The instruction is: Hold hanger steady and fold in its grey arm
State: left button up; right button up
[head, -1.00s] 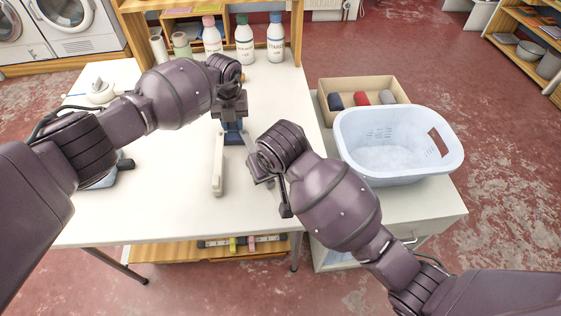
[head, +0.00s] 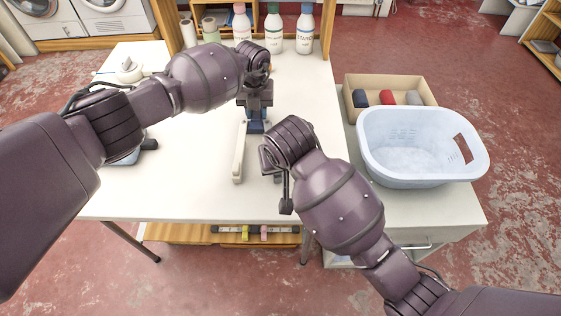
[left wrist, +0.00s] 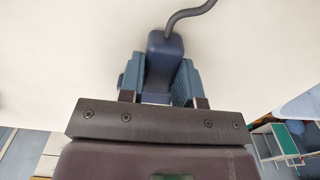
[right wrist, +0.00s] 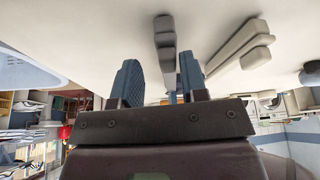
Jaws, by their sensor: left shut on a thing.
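The hanger's dark blue middle (left wrist: 160,62), with its grey hook (left wrist: 190,12), sits between my left gripper's pads in the left wrist view. My left gripper (head: 256,122) is shut on it above the white table. The hanger's off-white arm (head: 239,152) points towards the table's front edge; it also shows in the right wrist view (right wrist: 238,50). The grey arm (right wrist: 165,38) shows between and beyond the open fingers of my right gripper (right wrist: 160,80), beside the off-white arm. I cannot tell whether a finger touches it. In the head view my right gripper (head: 270,170) mostly hides it.
A light blue basket (head: 378,150) and a cardboard box (head: 432,105) with rolled cloths stand on the right cabinet. Several bottles (head: 304,32) line the table's back.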

jog(key=v, duration=0.7)
jog(key=shift+s+r, duration=0.2)
jog(key=shift+c, duration=0.3)
